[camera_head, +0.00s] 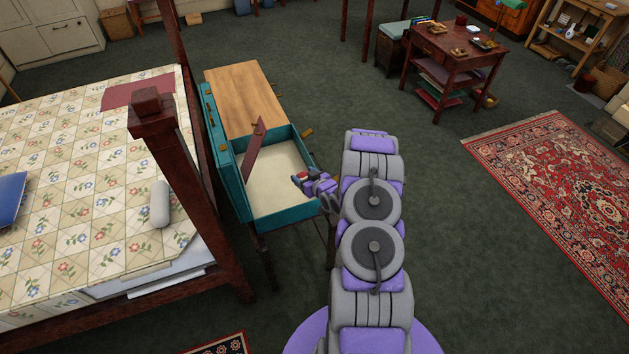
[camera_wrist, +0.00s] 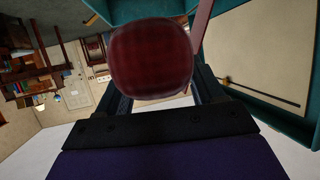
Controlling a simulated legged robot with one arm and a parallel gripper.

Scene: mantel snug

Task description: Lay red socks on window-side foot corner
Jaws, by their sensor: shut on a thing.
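My gripper (camera_head: 304,181) is shut on a dark red, rounded bundle, the red socks (camera_wrist: 150,58). In the wrist view the socks fill the space between the two fingers. The frames do not show which corner is window-side.
A dark red strip (camera_head: 255,150) slants across the drawer. On the bed lie a grey roll (camera_head: 160,204), a dark red cloth (camera_head: 138,91) and a blue item (camera_head: 11,197). The bedpost (camera_head: 165,125) rises between bed and drawer. Open carpet lies to the right.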

